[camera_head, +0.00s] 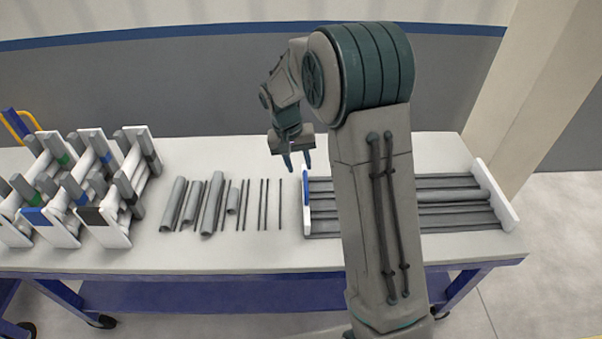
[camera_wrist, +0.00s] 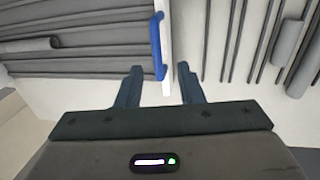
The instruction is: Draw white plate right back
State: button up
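A white plate with a blue strip (camera_head: 307,203) stands at the left end of a rack of grey pipes on the table. It also shows in the wrist view as a thin white edge (camera_wrist: 167,60) with the blue strip on its left side. A second white plate (camera_head: 494,196) closes the right end of the rack. My gripper (camera_head: 298,163) is open and points down near the back end of the left plate. In the wrist view, the plate's near end lies between my two fingertips (camera_wrist: 160,75), with a gap on each side. Contact is not visible.
Loose grey pipes (camera_head: 211,204) and thin rods (camera_head: 262,205) lie left of the rack. White stepped holders (camera_head: 120,205) with coloured marks stand at the far left. The table (camera_head: 270,255) is bare along its front. My arm hides part of the rack (camera_head: 440,210).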

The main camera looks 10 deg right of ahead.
notch_tip(320, 180, up, 8)
jog(key=a, duration=0.1)
jog(key=shift+w+a+r, duration=0.15)
jog(key=shift+a, duration=0.25)
jog(key=s+d+r+n+t+y+p, duration=0.1)
jog(key=s+d+r, duration=0.1)
jog(key=s, duration=1.1)
jog(key=s+d+r+t+y+p, duration=0.1)
jog(key=s+d+r+t, duration=0.1)
jog(key=s, duration=1.1)
jog(key=shift+d+r+n, duration=0.25)
jog(key=shift+r+n, duration=0.15)
dwell(0.5)
